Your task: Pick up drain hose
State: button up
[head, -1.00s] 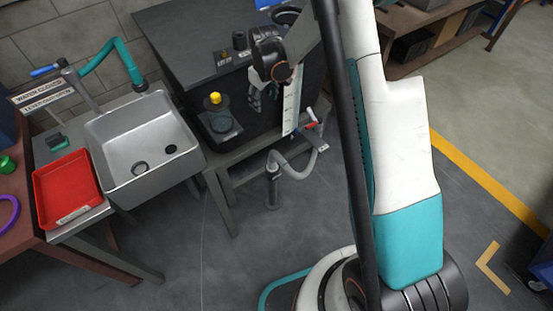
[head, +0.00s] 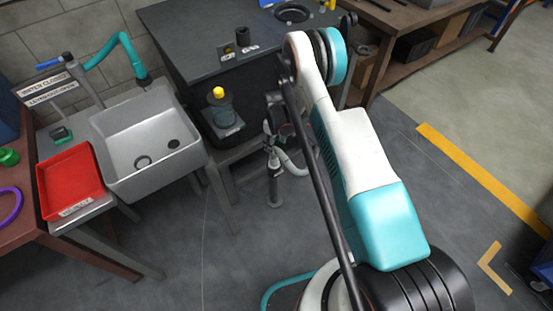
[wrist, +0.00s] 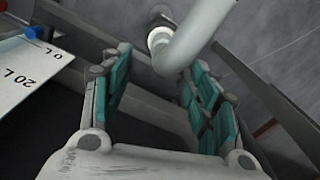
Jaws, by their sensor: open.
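The drain hose is a pale grey curved pipe. In the head view the hose (head: 292,166) bends beside an upright grey floor pipe (head: 274,185), partly hidden by my arm. In the wrist view the hose (wrist: 196,34) runs from the top edge down to a bend just beyond my fingertips. My gripper (wrist: 160,65) is open, with its teal-padded fingers spread and nothing held between them. In the head view my gripper (head: 273,140) is small, dark and partly hidden, close above the hose. I cannot tell whether it touches the hose.
A white scale plate marked 20 L (wrist: 28,70) stands close at the left in the wrist view. The dark cabinet (head: 185,35) and its stand are behind the hose. A steel sink (head: 150,150) and red tray (head: 70,180) are at left. Floor in front is clear.

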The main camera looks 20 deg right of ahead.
aim_at(275, 156)
notch_tip(275, 156, down, 4)
jog(key=shift+f+b, duration=0.15)
jog(key=shift+b, duration=0.35)
jog(key=shift+s+a+f+b, duration=0.1)
jog(key=shift+f+b, duration=0.65)
jog(key=shift+f, duration=0.6)
jog(key=shift+s+a+f+b, duration=0.1)
jog(key=shift+f+b, duration=0.6)
jog(key=shift+f, duration=0.6)
jog(key=shift+c, duration=0.2)
grip_shut()
